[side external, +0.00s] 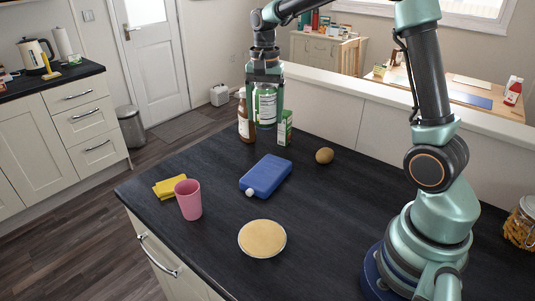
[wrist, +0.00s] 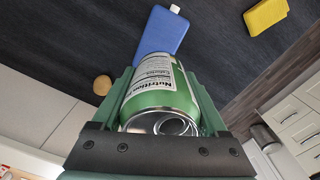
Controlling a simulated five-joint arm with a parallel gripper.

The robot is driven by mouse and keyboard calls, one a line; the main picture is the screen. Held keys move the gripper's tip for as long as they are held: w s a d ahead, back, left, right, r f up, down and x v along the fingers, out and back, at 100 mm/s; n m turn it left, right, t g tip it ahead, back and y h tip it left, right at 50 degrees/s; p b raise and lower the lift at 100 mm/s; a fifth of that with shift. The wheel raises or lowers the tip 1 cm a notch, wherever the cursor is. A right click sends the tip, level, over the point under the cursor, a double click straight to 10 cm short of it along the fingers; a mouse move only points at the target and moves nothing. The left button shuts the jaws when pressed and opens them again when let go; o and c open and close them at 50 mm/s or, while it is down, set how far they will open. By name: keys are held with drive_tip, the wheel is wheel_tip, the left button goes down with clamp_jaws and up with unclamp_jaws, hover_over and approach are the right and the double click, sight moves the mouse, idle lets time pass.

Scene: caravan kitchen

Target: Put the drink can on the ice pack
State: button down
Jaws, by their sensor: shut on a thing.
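The drink can (side external: 265,104) is green with a white label. My gripper (side external: 265,118) is shut on it and holds it upright above the far part of the dark counter, in front of a brown bottle and a small carton. In the wrist view the can (wrist: 160,92) lies between both fingers, its silver end towards the camera. The ice pack (side external: 267,175) is a flat blue slab with a white cap, lying on the counter nearer the camera than the can. It also shows in the wrist view (wrist: 160,33), partly hidden by the can.
The brown bottle (side external: 244,125) and the green-and-white carton (side external: 286,130) stand close to my gripper. A brown round item (side external: 325,156) lies right of the ice pack. A pink cup (side external: 188,201), a yellow cloth (side external: 167,187) and a tan-filled round dish (side external: 262,239) are nearer. Counter between is clear.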

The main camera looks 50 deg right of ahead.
wheel_tip(320, 180, down, 15)
drive_tip(key=shift+r, duration=0.2)
drive_tip(key=shift+f, duration=0.15)
idle(0.3)
unclamp_jaws()
wheel_tip(320, 180, up, 12)
drive_tip(key=shift+r, duration=0.1)
drive_tip(key=s+a+r+n+t, duration=0.2)
drive_tip(key=s+a+r+n, duration=0.2)
drive_tip(key=s+n, duration=0.2)
drive_tip(key=s+a+r+n+t, duration=0.3)
drive_tip(key=s+n, duration=0.3)
drive_tip(key=s, duration=0.2)
drive_tip(key=shift+s+a+r+n+t, duration=0.3)
drive_tip(key=shift+a+r, duration=0.35)
